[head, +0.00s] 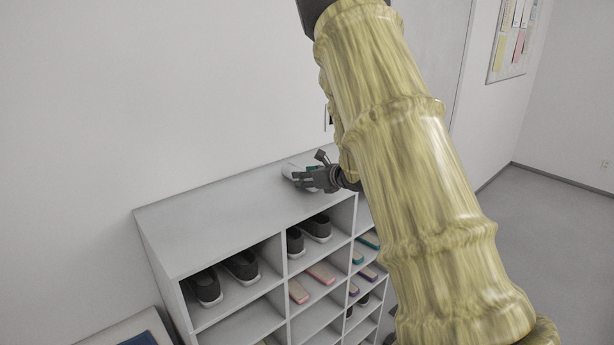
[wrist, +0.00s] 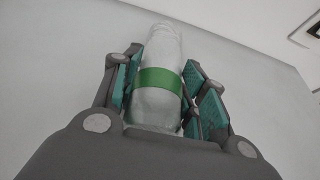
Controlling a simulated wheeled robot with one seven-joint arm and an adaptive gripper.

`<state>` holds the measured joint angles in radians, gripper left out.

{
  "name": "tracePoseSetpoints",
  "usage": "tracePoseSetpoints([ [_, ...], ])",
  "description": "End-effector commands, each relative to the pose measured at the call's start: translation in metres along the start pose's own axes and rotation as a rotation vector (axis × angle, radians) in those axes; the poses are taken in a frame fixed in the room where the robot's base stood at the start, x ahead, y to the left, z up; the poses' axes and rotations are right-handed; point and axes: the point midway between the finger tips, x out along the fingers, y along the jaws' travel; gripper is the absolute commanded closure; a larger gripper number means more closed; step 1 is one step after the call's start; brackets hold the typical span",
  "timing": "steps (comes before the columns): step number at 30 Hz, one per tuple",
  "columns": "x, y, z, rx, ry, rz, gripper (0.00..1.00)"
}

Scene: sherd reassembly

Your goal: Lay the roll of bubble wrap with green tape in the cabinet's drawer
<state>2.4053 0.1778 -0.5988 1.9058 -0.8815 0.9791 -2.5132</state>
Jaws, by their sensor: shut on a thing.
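The roll of bubble wrap (wrist: 158,104) is whitish with a green tape band around its middle. In the wrist view it lies between the teal pads of my gripper (wrist: 162,85), which is shut on it. In the head view my gripper (head: 312,178) is at the top of the grey shelf unit, near its back right. The pale roll (head: 291,171) shows only in part there, beside the fingers. I cannot tell whether the roll touches the top. No drawer can be made out in either view.
The grey shelf unit (head: 220,225) stands against the wall, with dark shoes (head: 240,268) and pink items (head: 321,273) in its open compartments. The rest of its top is clear. My yellow-sleeved arm covers the unit's right side. Open floor (head: 565,215) shows at right.

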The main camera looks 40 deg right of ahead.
Motion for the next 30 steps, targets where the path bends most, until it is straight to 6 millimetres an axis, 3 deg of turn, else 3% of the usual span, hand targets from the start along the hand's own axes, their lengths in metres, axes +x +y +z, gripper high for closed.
tracePoseSetpoints([
  [7,0.001,0.000,-0.003,0.000,0.000,0.000,0.78],
  [8,0.001,0.000,-0.002,0.000,0.000,0.000,0.54],
  [11,0.001,0.000,-0.002,0.000,0.000,0.000,0.36],
  [25,-0.002,0.000,0.002,0.001,0.000,-0.001,0.36],
  [30,-0.025,0.000,-0.003,-0.002,0.000,-0.002,0.36],
])
